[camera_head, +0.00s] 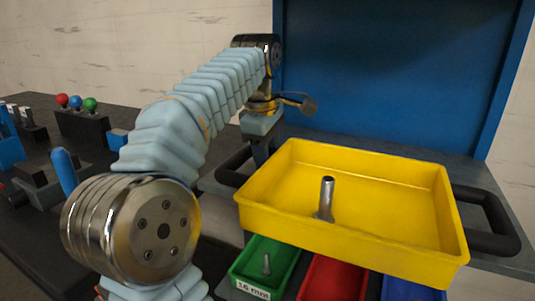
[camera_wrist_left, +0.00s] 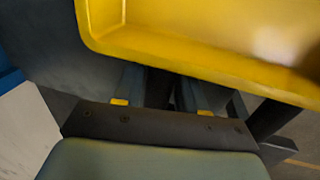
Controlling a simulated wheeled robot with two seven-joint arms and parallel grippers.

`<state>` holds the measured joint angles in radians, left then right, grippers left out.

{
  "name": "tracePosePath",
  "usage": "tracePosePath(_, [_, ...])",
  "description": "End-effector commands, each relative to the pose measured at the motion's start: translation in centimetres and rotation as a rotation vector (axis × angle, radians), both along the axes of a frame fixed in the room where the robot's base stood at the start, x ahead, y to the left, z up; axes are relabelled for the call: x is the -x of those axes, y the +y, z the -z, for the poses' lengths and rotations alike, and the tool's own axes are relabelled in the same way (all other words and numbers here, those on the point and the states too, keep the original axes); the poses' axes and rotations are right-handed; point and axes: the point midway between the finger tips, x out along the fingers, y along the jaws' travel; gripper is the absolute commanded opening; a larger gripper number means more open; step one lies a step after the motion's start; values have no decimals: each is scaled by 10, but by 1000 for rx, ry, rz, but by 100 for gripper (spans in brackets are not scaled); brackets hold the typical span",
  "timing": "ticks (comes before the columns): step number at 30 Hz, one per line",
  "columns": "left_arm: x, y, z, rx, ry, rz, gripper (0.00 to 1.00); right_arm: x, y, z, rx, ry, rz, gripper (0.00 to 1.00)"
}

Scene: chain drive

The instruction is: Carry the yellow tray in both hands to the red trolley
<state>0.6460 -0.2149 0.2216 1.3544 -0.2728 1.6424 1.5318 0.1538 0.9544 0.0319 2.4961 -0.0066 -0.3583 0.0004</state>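The yellow tray (camera_head: 350,238) rests at the right of the head view, with a grey metal peg (camera_head: 326,200) standing inside it. It has a dark handle at its left end (camera_head: 231,166) and another at its right end (camera_head: 490,226). My left gripper (camera_head: 262,154) points down at the left handle, beside the tray's far left corner. In the left wrist view, the tray's rim (camera_wrist_left: 190,62) crosses above my left fingers (camera_wrist_left: 158,96), which stand apart. Their tips are hidden behind the rim, and contact with the handle is unclear. My right gripper is not in view.
Green (camera_head: 248,280), red (camera_head: 325,285) and blue (camera_head: 405,290) bins sit below the tray's near side. A blue panel (camera_head: 395,75) rises behind it. A dark bench (camera_head: 95,175) at left holds red, blue and green knobs and blocks. The red trolley is not in view.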

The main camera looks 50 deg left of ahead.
Motion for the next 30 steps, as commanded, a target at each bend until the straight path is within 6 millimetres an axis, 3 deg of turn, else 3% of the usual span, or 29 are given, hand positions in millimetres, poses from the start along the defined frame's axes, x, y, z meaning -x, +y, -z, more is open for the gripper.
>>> tracePosePath(1, [0,0,0,0,0,0,49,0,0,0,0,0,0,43])
tracePosePath(4, [0,0,0,0,0,-1,64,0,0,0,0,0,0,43])
tracePosePath(14, [0,0,-3,-1,-1,-1,64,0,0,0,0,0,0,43])
tracePosePath(24, [9,-5,-54,-2,-4,-1,64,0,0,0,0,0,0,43])
tracePosePath(30, [12,-6,-71,-2,-1,-1,64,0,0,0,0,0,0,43])
